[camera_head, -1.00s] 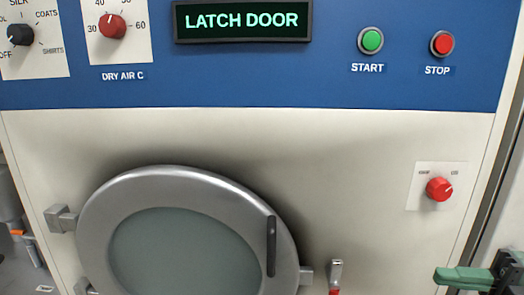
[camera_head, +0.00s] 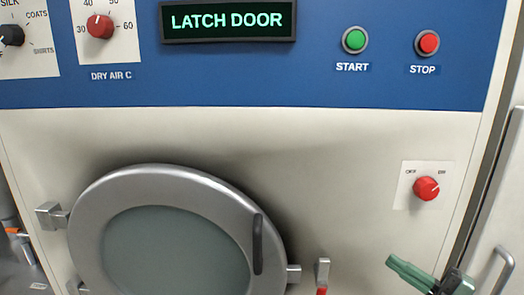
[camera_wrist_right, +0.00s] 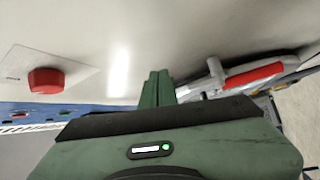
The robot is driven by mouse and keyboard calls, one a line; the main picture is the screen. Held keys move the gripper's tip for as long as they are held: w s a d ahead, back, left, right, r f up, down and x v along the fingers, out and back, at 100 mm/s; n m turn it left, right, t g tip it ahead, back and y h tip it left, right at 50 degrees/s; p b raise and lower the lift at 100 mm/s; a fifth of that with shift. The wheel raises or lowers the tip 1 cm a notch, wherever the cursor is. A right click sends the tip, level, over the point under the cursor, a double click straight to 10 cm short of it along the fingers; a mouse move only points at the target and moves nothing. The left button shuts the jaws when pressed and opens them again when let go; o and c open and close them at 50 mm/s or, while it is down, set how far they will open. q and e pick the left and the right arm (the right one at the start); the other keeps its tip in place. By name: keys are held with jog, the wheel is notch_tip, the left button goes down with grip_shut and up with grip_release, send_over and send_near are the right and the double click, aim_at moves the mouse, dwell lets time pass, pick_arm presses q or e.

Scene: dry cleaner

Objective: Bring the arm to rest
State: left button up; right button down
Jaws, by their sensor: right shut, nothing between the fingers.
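My right gripper (camera_head: 411,272) has green fingers and shows at the lower right of the head view, in front of the cream machine panel. It is shut and empty. In the right wrist view its two fingers (camera_wrist_right: 158,88) lie together, between the red knob on the left and the red-handled latch on the right, apart from both. The round grey door (camera_head: 180,190) sits flush in the front of the machine. My left gripper is not in view.
The display (camera_head: 228,20) reads LATCH DOOR. A green START button (camera_head: 355,39), a red STOP button (camera_head: 428,42) and a red knob (camera_head: 426,188) are on the machine. The latch (camera_head: 322,272) with a red handle (camera_wrist_right: 253,76) is right of the door.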

jog(key=f+m+t+h, duration=0.1)
jog(key=f+m+h, duration=0.1)
jog(key=m, duration=0.1)
jog(key=w+f+m+t+h, duration=0.1)
jog(key=f+m+h, duration=0.1)
jog(key=m+h, duration=0.1)
jog(key=a+f+m+t+h, duration=0.1)
jog(key=f+m+t+h, duration=0.1)
jog(key=f+m+h, duration=0.1)
jog(key=shift+w+f+m, duration=0.1)
jog(key=shift+w+m, duration=0.15)
jog(key=shift+m, duration=0.25)
jog(key=s+a+f+m+g+h, duration=0.3)
jog(key=s+f+m+g+h, duration=0.6)
jog(key=s+f, duration=0.7)
jog(key=s+a+f+m+g+y, duration=0.1)
jog(key=s+a+f+g, duration=0.15)
jog(key=s, duration=0.35)
jog(key=s+a+f+m+g+y, duration=0.1)
jog(key=s+a+m+g, duration=0.15)
jog(key=s, duration=0.35)
notch_tip(320, 180, down, 31)
jog(key=s+g+b, duration=0.2)
jog(key=b, duration=0.2)
jog(key=s+d+f+n+g+b, duration=0.1)
jog(key=s+d+f+b, duration=0.1)
jog(key=s+f, duration=1.4)
jog(key=shift+s+d+f, duration=0.3)
jog(key=shift+d+f, duration=0.3)
jog(key=shift+f, duration=0.1)
